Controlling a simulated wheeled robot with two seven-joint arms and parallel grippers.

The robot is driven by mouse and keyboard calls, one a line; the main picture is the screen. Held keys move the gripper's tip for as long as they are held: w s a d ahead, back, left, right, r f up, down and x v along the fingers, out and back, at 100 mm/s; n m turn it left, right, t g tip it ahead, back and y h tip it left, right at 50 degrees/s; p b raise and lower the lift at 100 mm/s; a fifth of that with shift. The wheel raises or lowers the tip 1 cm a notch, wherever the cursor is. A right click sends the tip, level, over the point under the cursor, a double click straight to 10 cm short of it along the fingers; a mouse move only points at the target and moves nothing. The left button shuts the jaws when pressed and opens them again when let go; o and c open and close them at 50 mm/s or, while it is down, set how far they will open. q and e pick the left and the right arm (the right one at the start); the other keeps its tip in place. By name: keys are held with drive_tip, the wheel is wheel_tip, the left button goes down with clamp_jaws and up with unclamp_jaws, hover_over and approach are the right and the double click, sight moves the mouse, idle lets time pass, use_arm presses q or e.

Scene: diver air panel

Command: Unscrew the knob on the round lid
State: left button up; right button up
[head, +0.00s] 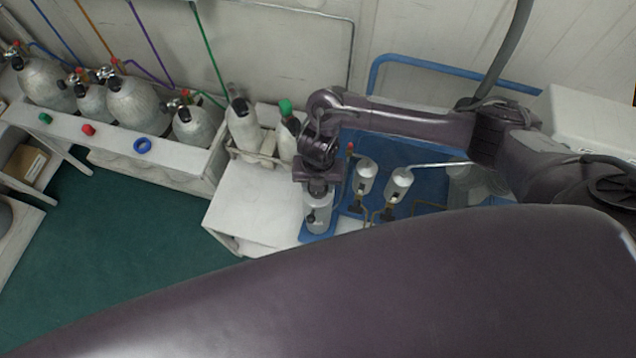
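My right gripper (317,183) comes in from the right and points straight down over a pale grey cylindrical canister (319,216). The canister stands upright at the left edge of a blue panel (432,186). The gripper covers the canister's top, so the round lid and its knob cannot be made out there. The fingers are too small and dark to tell whether they are open or shut on the knob. My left gripper is not in view. A large dark link of mine fills the foreground and hides the near part of the panel.
Two white-topped canisters (366,174) (397,184) with brass piping stand just right of the gripper. Two bottles (243,125) stand in a rack behind left. A white bench (262,205) is clear. Several grey cylinders (135,108) line a white rack at far left.

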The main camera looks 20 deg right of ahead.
drive_tip(key=shift+w, duration=0.1)
drive_tip(key=o, duration=1)
wheel_tip(320, 180, up, 8)
drive_tip(key=shift+f+p, duration=0.1)
drive_tip(key=shift+p, duration=0.6)
